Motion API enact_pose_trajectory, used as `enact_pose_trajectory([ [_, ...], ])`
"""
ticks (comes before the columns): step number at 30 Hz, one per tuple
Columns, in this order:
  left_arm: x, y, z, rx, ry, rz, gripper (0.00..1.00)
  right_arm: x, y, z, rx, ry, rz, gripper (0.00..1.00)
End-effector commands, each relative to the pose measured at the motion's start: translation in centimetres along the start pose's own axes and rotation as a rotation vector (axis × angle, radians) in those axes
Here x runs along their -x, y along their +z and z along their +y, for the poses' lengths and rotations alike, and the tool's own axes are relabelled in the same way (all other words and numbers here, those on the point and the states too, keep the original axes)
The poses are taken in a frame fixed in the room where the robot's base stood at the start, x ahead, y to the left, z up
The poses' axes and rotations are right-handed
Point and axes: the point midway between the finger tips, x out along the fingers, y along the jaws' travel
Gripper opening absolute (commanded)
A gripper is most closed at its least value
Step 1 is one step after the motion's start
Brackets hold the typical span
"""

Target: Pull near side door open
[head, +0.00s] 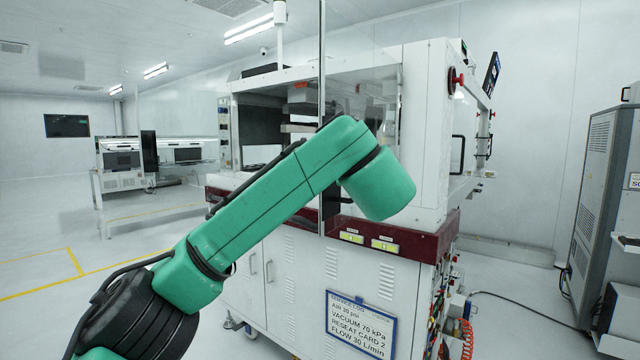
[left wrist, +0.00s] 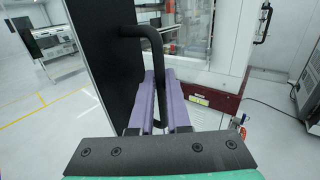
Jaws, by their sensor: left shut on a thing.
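The near side door (left wrist: 105,60) is a dark panel at the left in the left wrist view, standing out from the machine with its opening to the right. Its black bar handle (left wrist: 152,38) bends down between the purple fingers of my left gripper (left wrist: 160,85), which is shut on it. In the head view, a tall thin upright edge (head: 322,60), apparently the door's, stands before the white test handler (head: 425,120). My green left arm crosses in front and hides the handle and gripper there. My right gripper is not in view.
The handler's lower cabinet (head: 285,275) carries a service log sign (head: 360,325). A grey cabinet (head: 595,200) stands at the far right, with a cable on the floor between. Open floor with yellow lines (head: 75,262) lies at the left, with a bench (head: 120,190) behind.

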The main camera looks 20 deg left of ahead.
Motion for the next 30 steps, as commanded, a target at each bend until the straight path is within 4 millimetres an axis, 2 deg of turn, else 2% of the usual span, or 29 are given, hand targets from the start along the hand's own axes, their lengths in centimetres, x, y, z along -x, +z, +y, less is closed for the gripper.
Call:
enact_pose_trajectory([
  [3, 0.9, 0.0, -2.0, -0.001, 0.042, -0.005, 0.0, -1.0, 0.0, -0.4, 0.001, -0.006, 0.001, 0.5],
  [9, 1.6, 0.1, -3.8, -0.001, 0.088, -0.003, 0.0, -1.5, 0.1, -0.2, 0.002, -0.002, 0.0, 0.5],
  [24, 1.7, 0.3, -4.3, 0.001, 0.104, -0.002, 0.0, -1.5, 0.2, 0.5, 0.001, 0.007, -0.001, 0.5],
  [25, 1.7, 0.3, -4.3, 0.001, 0.104, -0.002, 0.18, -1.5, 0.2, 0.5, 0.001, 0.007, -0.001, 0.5],
  [27, 1.7, 0.3, -4.3, 0.001, 0.104, -0.002, 0.45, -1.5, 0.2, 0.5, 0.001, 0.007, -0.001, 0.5],
  [30, 1.7, 0.2, -4.3, 0.001, 0.104, 0.0, 0.45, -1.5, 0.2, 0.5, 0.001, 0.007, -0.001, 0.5],
])
